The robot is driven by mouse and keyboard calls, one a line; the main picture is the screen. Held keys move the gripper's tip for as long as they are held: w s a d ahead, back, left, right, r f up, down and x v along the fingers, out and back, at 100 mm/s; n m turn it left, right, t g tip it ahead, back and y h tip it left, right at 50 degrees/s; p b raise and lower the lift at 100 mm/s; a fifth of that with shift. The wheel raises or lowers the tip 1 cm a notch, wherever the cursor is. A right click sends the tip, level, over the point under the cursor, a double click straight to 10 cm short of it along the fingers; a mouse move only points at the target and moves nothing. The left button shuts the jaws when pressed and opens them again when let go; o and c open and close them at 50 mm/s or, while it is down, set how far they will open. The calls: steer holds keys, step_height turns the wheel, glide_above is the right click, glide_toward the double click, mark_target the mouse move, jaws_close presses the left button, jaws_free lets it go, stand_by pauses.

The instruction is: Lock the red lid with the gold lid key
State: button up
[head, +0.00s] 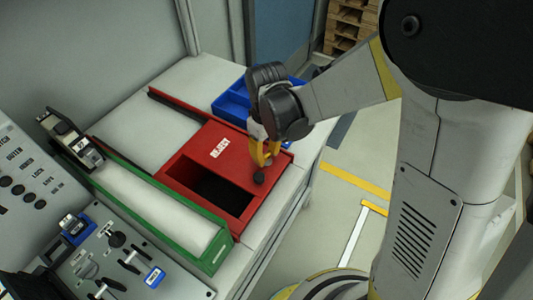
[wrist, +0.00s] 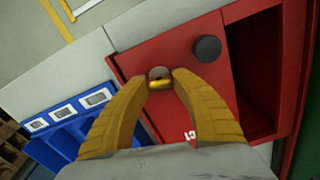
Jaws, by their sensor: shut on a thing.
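The red lid (head: 228,149) lies flat on a red box, with a white label on it and a dark rectangular opening beside it. In the wrist view the lid (wrist: 185,103) fills the middle, with a round black knob (wrist: 207,48) near the tips. My gripper (head: 264,158) is over the lid's right part, pointing down, its yellow fingers closed in. In the wrist view my gripper (wrist: 160,80) is shut on a small gold piece, the gold lid key (wrist: 160,85). A small round brown-grey feature shows just beyond the key. I cannot tell whether the key touches the lid.
A blue bin (head: 233,103) with compartments stands behind the red box. A green-framed tray (head: 150,197) lies left of it. A control panel (head: 110,265) with levers is at the front left. Open floor with yellow lines lies to the right.

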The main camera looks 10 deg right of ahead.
mark_target(266, 154)
steer(key=shift+n, duration=1.2)
steer(key=o, duration=1.2)
step_height(266, 154, up, 12)
